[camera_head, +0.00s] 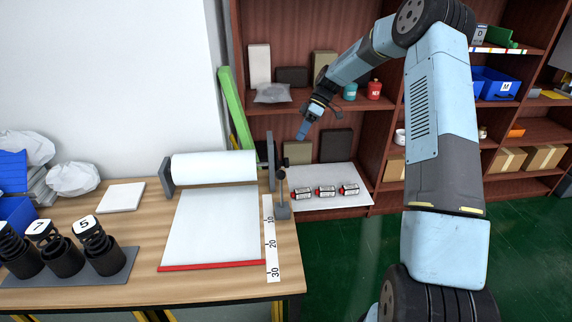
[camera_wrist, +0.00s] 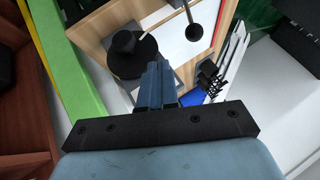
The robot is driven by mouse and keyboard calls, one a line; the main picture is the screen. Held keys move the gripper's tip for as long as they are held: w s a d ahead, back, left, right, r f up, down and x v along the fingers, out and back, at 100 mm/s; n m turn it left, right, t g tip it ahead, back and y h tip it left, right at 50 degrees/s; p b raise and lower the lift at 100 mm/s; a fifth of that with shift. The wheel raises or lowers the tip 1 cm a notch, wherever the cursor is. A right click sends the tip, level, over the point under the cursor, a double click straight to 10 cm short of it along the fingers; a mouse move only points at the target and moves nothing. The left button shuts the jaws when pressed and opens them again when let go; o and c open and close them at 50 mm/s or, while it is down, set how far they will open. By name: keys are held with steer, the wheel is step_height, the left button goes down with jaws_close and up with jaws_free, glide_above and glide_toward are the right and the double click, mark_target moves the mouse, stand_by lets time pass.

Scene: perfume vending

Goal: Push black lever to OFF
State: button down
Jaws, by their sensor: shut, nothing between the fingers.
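In the wrist view, a black rod with a ball end (camera_wrist: 193,33) and a round black part with a knob (camera_wrist: 124,43) show beyond the fingers; I cannot tell which is the lever. My gripper (camera_head: 302,132) is shut and empty, above and a little right of the lever in the head view, apart from it. Its closed fingers show in the wrist view (camera_wrist: 158,80). No OFF marking is readable.
The white paper roll (camera_head: 213,166) lies left of the lever, with a numbered ruler strip (camera_head: 270,240) in front. Several small red-capped items (camera_head: 327,191) lie on a white board behind it. A green bar (camera_head: 234,110) leans by the wall. Green floor is open to the right.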

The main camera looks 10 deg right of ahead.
steer(key=s+a+f, duration=0.6)
steer(key=s+f, duration=0.1)
steer(key=shift+s+f, duration=0.2)
stand_by(0.5)
steer(key=shift+r, duration=0.1)
stand_by(0.3)
